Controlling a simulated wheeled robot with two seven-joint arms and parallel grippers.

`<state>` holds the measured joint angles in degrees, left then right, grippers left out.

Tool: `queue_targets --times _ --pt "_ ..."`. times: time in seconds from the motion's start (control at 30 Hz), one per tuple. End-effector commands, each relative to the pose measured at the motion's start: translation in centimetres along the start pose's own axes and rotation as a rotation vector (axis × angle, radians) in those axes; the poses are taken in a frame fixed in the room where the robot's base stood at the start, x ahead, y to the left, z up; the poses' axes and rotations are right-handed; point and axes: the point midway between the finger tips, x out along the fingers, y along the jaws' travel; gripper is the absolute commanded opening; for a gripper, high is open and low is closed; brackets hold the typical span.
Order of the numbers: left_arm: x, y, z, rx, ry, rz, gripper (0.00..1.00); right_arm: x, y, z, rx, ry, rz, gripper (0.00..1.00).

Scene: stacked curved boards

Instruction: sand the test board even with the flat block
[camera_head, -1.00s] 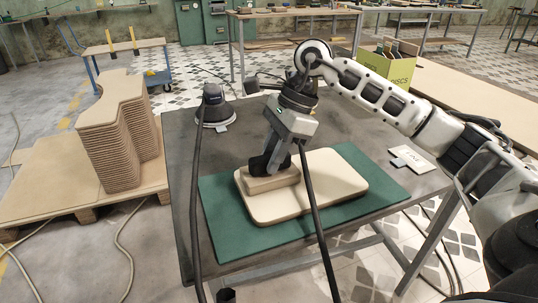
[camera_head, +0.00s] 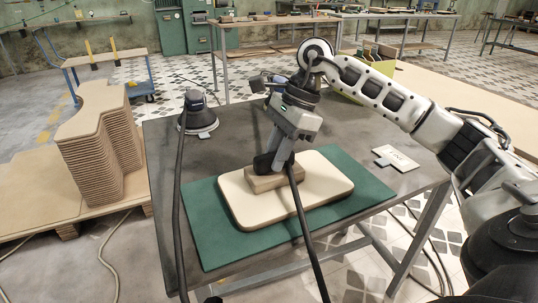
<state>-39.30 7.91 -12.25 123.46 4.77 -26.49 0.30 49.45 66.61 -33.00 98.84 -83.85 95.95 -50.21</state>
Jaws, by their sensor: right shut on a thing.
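The cream test board (camera_head: 315,190) with rounded corners lies on a green mat (camera_head: 205,235) on the dark table. My right gripper (camera_head: 273,164) is shut on the tan flat block (camera_head: 264,184). The block rests on the left-middle part of the board, seemingly flat on its top. The gripper covers part of the block's upper side. My left gripper is not in view.
A black sander (camera_head: 197,115) with a hose stands at the table's back left. A white card (camera_head: 396,157) lies at the right. Stacked curved boards (camera_head: 98,150) stand on a pallet at left. A dark hose crosses in front of the board.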

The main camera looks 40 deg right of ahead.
Motion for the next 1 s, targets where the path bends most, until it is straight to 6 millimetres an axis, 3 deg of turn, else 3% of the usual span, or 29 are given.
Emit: queue_targets --times 0.13,0.57,1.0 --pt "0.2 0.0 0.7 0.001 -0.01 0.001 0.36 -0.2 0.1 -1.4 0.007 0.01 0.005 0.0" --pt "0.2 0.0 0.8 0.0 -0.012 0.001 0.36 -0.5 0.1 -1.8 0.005 0.009 0.005 0.0" --pt "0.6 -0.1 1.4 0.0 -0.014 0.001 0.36 -1.7 0.0 -4.4 0.006 0.007 0.004 0.0"
